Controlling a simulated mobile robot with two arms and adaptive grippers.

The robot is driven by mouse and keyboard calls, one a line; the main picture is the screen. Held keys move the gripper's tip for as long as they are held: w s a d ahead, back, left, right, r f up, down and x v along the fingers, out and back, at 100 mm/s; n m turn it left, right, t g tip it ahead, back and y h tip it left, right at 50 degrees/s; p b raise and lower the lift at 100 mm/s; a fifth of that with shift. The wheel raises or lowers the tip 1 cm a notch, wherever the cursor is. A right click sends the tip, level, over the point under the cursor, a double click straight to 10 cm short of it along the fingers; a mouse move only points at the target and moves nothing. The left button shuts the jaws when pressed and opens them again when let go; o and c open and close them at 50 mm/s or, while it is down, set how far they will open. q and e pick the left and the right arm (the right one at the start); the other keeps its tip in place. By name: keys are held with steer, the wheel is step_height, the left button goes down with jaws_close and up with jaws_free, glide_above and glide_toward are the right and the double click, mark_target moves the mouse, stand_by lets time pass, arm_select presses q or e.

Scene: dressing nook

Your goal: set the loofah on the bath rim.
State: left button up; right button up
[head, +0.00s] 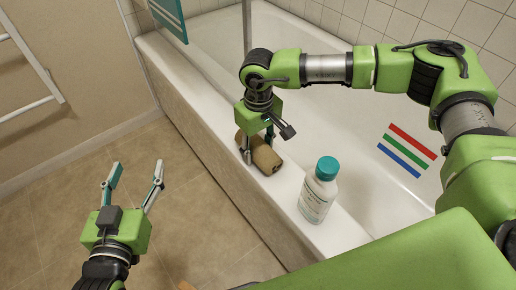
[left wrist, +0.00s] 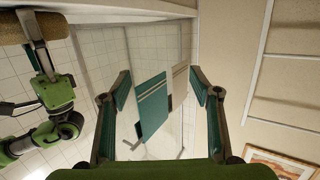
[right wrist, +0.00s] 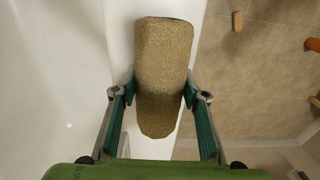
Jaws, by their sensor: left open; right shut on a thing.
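The loofah is a brown, rough, rounded block (head: 266,158) at the bath rim (head: 328,235) in the head view. My right gripper (head: 257,146) is shut on it from above. In the right wrist view the loofah (right wrist: 163,75) lies between both fingers (right wrist: 160,95), with the white rim behind it. I cannot tell whether it touches the rim. My left gripper (head: 138,182) is open and empty over the floor, left of the bath. The left wrist view shows its fingers (left wrist: 164,105) apart, and the loofah (left wrist: 35,27) at its top left.
A white bottle with a teal cap (head: 318,190) stands on the rim, right of the loofah. The white tub (head: 330,110) is behind. A towel rail (head: 30,65) is on the left wall. Small objects (right wrist: 237,21) lie on the tiled floor.

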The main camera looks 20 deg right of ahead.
mark_target(258, 142)
arm_select(q)
steer(key=shift+w+r+t, duration=0.1)
steer(key=shift+r+t, duration=0.2)
steer(key=shift+r, duration=0.1)
arm_select(e)
steer(key=shift+f, duration=0.15)
steer(key=o, duration=0.9)
arm_select(q)
steer(key=shift+d+r, duration=0.1)
arm_select(e)
steer(key=shift+r, duration=0.2)
step_height(258, 142, up, 6)
steer(key=shift+f+p, duration=0.25)
steer(key=shift+p, duration=0.5)
step_height(258, 142, up, 6)
steer(key=shift+f+p, duration=0.1)
steer(key=shift+p, duration=0.5)
arm_select(q)
steer(key=s+a+f+g+y, duration=0.1)
steer(key=s+a+f+g, duration=0.1)
steer(key=s+f+g, duration=0.2)
steer(key=s+a+f+g+y, duration=0.1)
steer(key=s+f+g, duration=0.3)
steer(key=f, duration=0.5)
steer(key=shift+s+a, duration=0.35)
steer(key=shift+a, duration=0.15)
arm_select(e)
steer(key=shift+r, duration=0.35)
